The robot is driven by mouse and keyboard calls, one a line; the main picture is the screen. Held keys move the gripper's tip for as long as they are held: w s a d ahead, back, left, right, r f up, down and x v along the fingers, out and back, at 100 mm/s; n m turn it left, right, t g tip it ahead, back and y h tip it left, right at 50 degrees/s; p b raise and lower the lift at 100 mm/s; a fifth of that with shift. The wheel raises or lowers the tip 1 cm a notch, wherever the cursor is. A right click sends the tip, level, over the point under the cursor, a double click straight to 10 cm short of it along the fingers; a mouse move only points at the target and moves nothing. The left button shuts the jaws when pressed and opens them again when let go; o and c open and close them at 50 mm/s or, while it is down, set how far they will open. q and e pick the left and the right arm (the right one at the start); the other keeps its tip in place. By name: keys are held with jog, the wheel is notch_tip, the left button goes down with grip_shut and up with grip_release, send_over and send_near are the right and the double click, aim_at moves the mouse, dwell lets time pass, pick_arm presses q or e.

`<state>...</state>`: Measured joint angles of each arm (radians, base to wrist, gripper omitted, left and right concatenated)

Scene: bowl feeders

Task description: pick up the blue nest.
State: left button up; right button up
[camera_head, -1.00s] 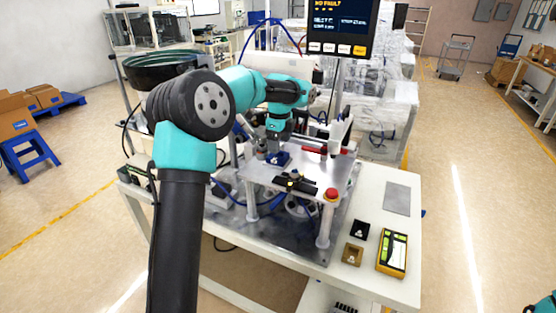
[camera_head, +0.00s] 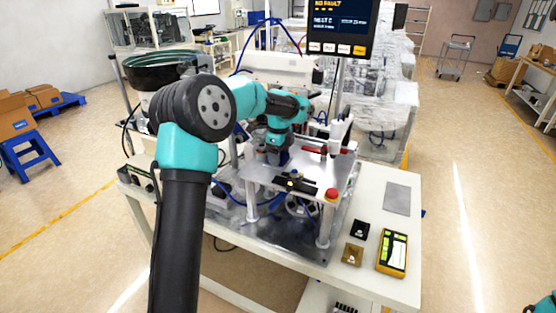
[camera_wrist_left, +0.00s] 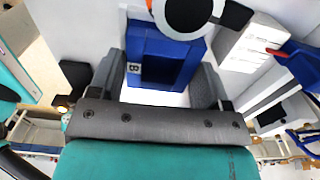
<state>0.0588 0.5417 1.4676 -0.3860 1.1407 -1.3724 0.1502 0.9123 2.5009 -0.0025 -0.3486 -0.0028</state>
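The blue nest (camera_wrist_left: 165,50) is a block with a dark recess and a small white label. In the left wrist view it lies between the two grey fingers of my left gripper (camera_wrist_left: 158,82). The fingers stand wide apart, one at each side of the nest; contact is not clear. In the head view my left gripper (camera_head: 276,149) is low over the metal plate (camera_head: 258,177), pointing down, and it mostly hides the nest. My right gripper is not in view.
A black block (camera_head: 360,230), a tan block (camera_head: 352,254) and a yellow device (camera_head: 392,253) lie on the white table at the right. A red button (camera_head: 332,194) is at the plate's front corner. A screen (camera_head: 343,27) stands behind.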

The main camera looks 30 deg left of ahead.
pick_arm(q)
jog(key=c, duration=0.6)
notch_tip(320, 180, up, 10)
dwell(0.5)
dwell(0.4)
